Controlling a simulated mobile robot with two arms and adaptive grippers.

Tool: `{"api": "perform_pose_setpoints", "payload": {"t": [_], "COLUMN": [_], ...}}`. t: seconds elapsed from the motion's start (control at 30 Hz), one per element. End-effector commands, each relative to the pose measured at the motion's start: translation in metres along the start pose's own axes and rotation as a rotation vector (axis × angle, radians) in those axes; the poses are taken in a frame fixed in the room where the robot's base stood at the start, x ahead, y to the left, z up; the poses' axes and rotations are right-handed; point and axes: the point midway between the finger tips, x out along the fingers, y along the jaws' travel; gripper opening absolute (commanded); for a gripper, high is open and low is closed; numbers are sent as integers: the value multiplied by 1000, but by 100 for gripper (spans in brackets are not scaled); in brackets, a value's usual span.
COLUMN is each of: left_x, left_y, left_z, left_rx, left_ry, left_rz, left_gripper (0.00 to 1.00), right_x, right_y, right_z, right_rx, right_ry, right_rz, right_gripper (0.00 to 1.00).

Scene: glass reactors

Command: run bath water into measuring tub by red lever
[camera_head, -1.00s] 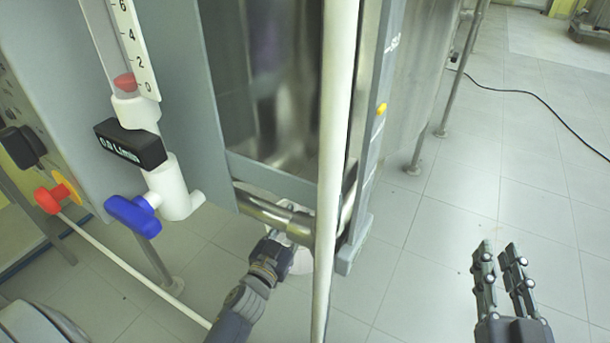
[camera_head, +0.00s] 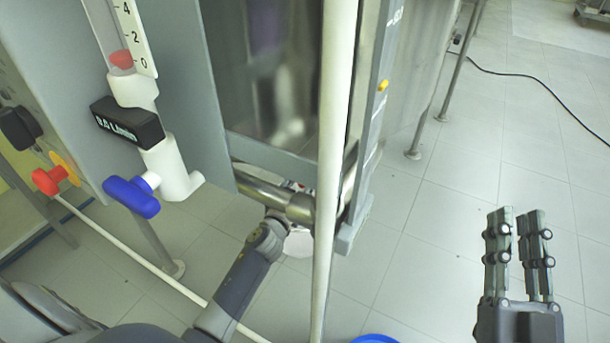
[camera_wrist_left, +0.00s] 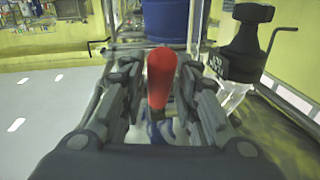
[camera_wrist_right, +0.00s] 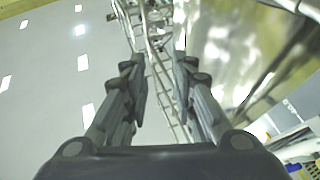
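A red lever grip (camera_wrist_left: 162,75) stands between the spread fingers of my left gripper (camera_wrist_left: 158,85) in the left wrist view, with gaps visible on both sides. In the head view that gripper is hidden behind the steel pipe (camera_head: 270,197) under the tank (camera_head: 275,70). My right gripper (camera_head: 516,225) is over bare floor at the right. Its fingers are apart and empty in the right wrist view (camera_wrist_right: 163,85). A blue rim (camera_head: 375,339) shows at the bottom edge; I cannot tell if it is the measuring tub. No running water is visible.
At the left are a flow meter with a black display (camera_head: 127,122), a blue valve handle (camera_head: 132,196) and a red knob (camera_head: 47,180) on a yellow disc. A pale upright tube (camera_head: 333,170) crosses the middle.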

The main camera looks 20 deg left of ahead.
Motion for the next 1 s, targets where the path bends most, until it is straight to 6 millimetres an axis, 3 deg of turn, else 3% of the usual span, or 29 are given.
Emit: {"api": "perform_pose_setpoints", "payload": {"t": [0.4, 0.53, 0.87, 1.0], "left_x": [7, 7, 8, 10], "left_y": [0, 0, 0, 0], "left_z": [0, 0, -1, -2], "left_rx": [0, 0, 0, 2], "left_ry": [0, 0, -3, -11], "left_rz": [0, 0, 0, 0], "left_gripper": [29, 0, 0, 0], "right_x": [0, 0, 1, 0], "right_y": [-1, -1, -1, 2], "right_z": [-7, -7, -5, 12], "right_rx": [2, 2, 2, -4], "right_ry": [36, 36, 20, -70], "right_rz": [-2, -2, -2, 5], "right_gripper": [25, 25, 25, 25]}}
